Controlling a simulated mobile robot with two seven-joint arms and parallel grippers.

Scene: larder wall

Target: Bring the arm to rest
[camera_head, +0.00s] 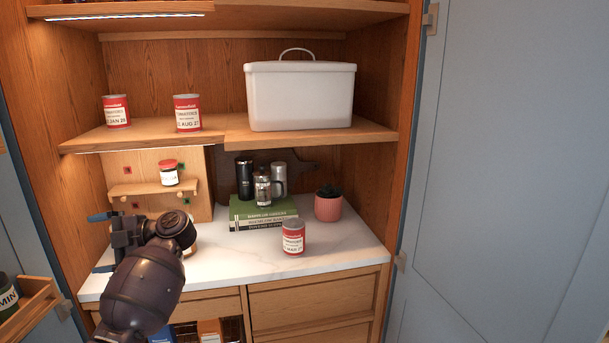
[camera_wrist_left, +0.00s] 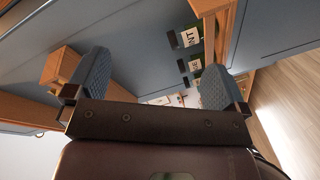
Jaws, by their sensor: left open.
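My left arm comes in at the lower left of the head view, with its gripper (camera_head: 102,242) in front of the left part of the counter, pointing left. The gripper is open. In the left wrist view the two blue padded fingers (camera_wrist_left: 152,84) stand wide apart with nothing held between them. My right gripper is in neither view. A red and white can (camera_head: 293,238) stands upright on the marble counter (camera_head: 340,248), well to the right of the gripper and apart from it.
Two similar cans (camera_head: 187,112) (camera_head: 116,111) and a white bin (camera_head: 301,96) stand on the shelf above. A small jar (camera_head: 168,173) sits on a little ledge. A door rack (camera_head: 30,306) stands lower left.

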